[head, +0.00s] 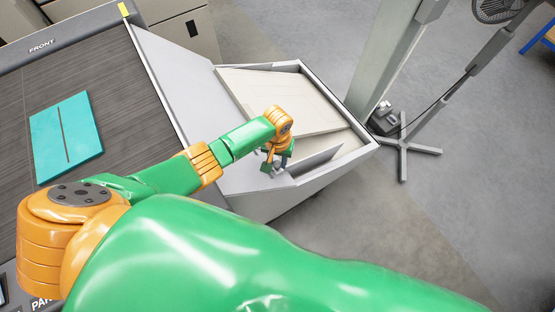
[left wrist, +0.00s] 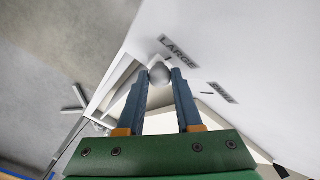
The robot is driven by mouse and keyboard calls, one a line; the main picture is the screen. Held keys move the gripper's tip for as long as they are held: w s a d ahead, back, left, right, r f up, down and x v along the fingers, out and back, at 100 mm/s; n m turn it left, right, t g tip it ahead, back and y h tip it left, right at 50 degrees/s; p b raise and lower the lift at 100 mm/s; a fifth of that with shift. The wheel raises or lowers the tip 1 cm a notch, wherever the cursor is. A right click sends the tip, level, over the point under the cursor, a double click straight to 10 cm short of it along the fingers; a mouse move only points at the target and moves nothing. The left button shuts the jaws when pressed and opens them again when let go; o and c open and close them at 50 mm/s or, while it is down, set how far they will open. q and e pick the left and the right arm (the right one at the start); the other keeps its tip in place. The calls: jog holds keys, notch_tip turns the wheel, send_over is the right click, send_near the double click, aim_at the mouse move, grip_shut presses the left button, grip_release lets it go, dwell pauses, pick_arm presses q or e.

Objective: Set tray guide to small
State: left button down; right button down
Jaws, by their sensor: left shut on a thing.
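The tray (head: 362,132) is a grey open box on the right end of the machine, with pale flat sheets inside. An upright guide plate (head: 318,160) stands in its near part. My left gripper (head: 275,163) is at the near left of this plate. In the left wrist view, my left gripper (left wrist: 159,84) has its blue fingers shut on a round grey knob (left wrist: 159,71). The knob is next to the LARGE label (left wrist: 178,50). A second label (left wrist: 221,92) lies further right and is too blurred to read surely. My right gripper is not in view.
The machine's dark bed (head: 130,75) carries a teal panel (head: 65,137) at the left. A grey post (head: 390,55) rises behind the tray. A stand with crossed feet (head: 404,146) is on the floor to the right.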

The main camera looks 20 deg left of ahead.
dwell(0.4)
pick_arm(q)
jog(key=w+a+b, duration=0.1)
jog(key=a+b, duration=0.1)
jog(key=w+a+b, duration=0.4)
jog(key=shift+w+a+f, duration=0.15)
jog(key=shift+a+f, duration=0.15)
jog(key=shift+a, duration=0.1)
jog(key=shift+w+a+r, duration=0.15)
jog(key=shift+a, duration=0.1)
jog(key=shift+r, duration=0.3)
jog(key=c, duration=1)
grip_release()
jog(key=shift+o, duration=0.8)
jog(key=shift+w+a+f, duration=0.1)
jog(key=shift+a, duration=0.05)
notch_tip(320, 180, up, 7)
jog(key=p, duration=0.2)
